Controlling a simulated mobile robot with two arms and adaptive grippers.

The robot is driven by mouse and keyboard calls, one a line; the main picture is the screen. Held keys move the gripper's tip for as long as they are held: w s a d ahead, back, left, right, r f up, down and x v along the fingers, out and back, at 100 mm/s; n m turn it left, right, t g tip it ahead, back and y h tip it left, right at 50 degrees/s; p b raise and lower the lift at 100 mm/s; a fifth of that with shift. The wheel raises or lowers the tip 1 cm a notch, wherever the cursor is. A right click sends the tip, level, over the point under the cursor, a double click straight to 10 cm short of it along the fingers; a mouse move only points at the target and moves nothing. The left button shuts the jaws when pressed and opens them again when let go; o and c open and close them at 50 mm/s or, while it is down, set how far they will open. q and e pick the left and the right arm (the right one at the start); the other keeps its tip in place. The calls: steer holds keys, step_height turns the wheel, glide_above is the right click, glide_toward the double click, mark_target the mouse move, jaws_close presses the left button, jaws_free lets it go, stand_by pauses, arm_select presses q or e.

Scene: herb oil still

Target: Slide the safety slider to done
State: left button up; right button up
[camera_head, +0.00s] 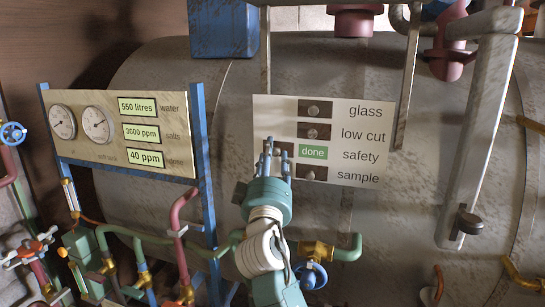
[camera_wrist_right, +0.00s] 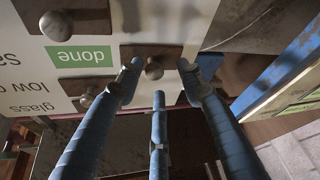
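The safety slider, a dark plate with a round metal knob, shows in the right wrist view (camera_wrist_right: 153,68). In the head view it is mostly hidden behind my right gripper's fingers. It sits left of the other sliders' plates, and the green "done" label (camera_head: 313,152) is uncovered beside it, left of the word "safety". In the wrist view the label (camera_wrist_right: 80,56) reads upside down. My right gripper (camera_head: 273,148) is at the slider. Its blue fingers (camera_wrist_right: 158,70) are spread around the knob, with gaps visible on both sides. My left gripper is not in view.
The cream panel (camera_head: 370,110) also carries the glass (camera_head: 315,109), low cut (camera_head: 314,131) and sample (camera_head: 313,173) sliders. A gauge board (camera_head: 85,152) on blue posts stands to the left. Pipes and a blue valve wheel (camera_head: 311,275) lie below. A metal lever (camera_head: 480,130) hangs at right.

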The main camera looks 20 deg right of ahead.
step_height(320, 180, up, 10)
steer(key=shift+r, duration=0.1)
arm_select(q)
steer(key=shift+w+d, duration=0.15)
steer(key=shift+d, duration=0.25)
